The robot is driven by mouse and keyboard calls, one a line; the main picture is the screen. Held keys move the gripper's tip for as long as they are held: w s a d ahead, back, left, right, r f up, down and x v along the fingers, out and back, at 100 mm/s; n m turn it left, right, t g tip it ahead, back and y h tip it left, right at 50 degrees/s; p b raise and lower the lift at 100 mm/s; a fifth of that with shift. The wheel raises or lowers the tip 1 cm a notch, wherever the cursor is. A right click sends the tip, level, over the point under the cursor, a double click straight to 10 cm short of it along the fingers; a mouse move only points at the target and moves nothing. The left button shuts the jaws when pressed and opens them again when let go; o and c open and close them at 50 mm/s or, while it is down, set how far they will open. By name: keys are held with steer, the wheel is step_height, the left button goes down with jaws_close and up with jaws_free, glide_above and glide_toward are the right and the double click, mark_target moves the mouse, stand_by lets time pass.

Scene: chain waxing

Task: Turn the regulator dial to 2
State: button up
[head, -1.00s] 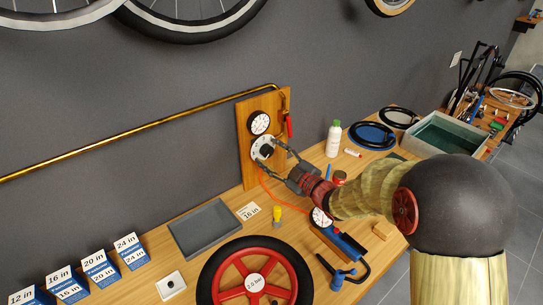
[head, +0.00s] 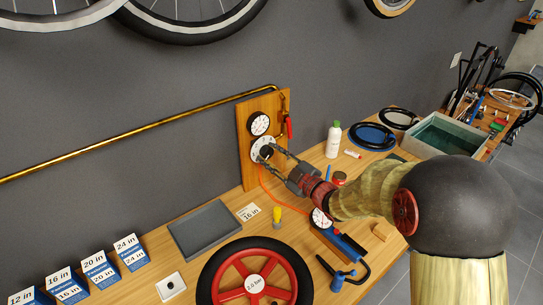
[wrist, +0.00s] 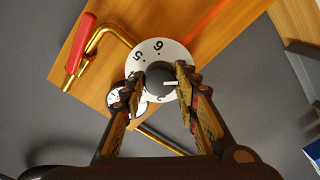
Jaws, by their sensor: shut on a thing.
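The regulator dial is a round white numbered plate (wrist: 148,54) with a black knob (wrist: 161,76) at its centre, mounted on a wooden board (head: 246,158). In the head view the dial (head: 258,148) sits just below a pressure gauge. My gripper (wrist: 160,82) is shut on the knob, with one finger on each side. It also shows in the head view (head: 268,151), reaching in from the right. A white pointer mark on the knob points right in the wrist view. The fingers hide part of the scale, so I cannot read the number it points to.
The white gauge (head: 259,123) is above the dial. A brass pipe (head: 140,132) with a red-handled valve (head: 289,127) runs to the board. Below are a grey tray (head: 205,230), a red-rimmed wheel (head: 254,284) and a blue pump (head: 345,245). A white bottle (head: 333,141) stands right.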

steer(key=shift+m, duration=0.4)
steer(key=m+p, duration=0.1)
steer(key=m, duration=0.2)
steer(key=shift+m+p, duration=0.3)
steer(key=shift+p, duration=0.05)
steer(key=m+p, duration=0.2)
steer(key=m, duration=0.2)
steer(key=shift+m, duration=0.3)
steer(key=m+p, duration=0.2)
steer(key=m, duration=0.2)
steer(key=shift+m, duration=0.3)
steer(key=m+p, duration=0.2)
steer(key=m, duration=0.2)
steer(key=shift+a+f+t, duration=0.1)
steer(key=shift+t, duration=0.2)
steer(key=shift+m, duration=0.4)
steer(key=o, duration=1.2)
steer(key=shift+c, duration=0.2)
